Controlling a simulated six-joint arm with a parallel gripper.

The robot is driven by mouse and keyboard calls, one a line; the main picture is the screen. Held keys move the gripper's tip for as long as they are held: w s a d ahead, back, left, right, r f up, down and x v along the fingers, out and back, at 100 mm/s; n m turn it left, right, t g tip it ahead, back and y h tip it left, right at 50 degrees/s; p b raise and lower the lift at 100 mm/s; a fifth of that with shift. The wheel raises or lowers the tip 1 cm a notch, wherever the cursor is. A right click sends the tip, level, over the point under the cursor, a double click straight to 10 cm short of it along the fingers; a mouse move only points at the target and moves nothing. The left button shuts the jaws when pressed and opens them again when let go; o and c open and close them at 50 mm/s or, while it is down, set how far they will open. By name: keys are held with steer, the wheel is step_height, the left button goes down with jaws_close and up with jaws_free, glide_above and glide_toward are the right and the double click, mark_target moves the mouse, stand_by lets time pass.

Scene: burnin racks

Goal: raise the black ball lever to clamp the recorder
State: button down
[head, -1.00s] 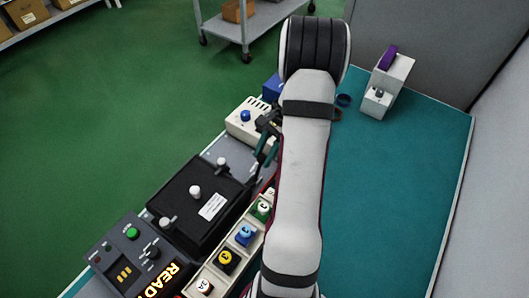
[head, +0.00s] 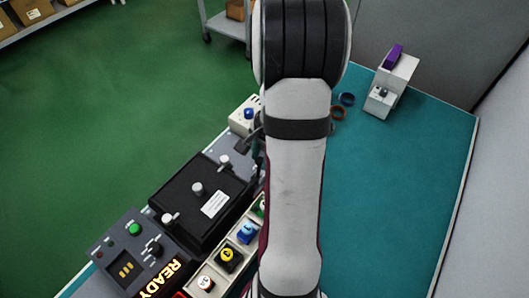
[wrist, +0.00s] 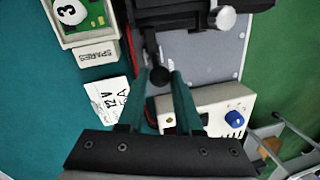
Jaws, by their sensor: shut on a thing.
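In the wrist view the black ball (wrist: 160,77) of the lever sits between the green fingers of my gripper (wrist: 161,80), which is shut on it. The lever's dark shaft runs up from the ball towards a black clamp body (wrist: 180,18). In the head view a black box (head: 212,185) with a white label and several pale knobs lies on the bench; it looks like the recorder, but I cannot be sure. The ball and most of my gripper are hidden behind my arm in the head view.
A beige box with a blue knob (wrist: 234,118) stands close to my gripper. A tray of numbered pieces (head: 226,256) runs beside the black box. A control panel (head: 133,258) shows READY. A white stand (head: 393,88) is at the back right. The teal bench (head: 400,190) is clear on the right.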

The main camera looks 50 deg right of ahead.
steer(key=shift+a+h, duration=0.85)
steer(key=shift+h, duration=0.25)
steer(key=c, duration=0.6)
jaws_free()
steer(key=v, duration=1.6)
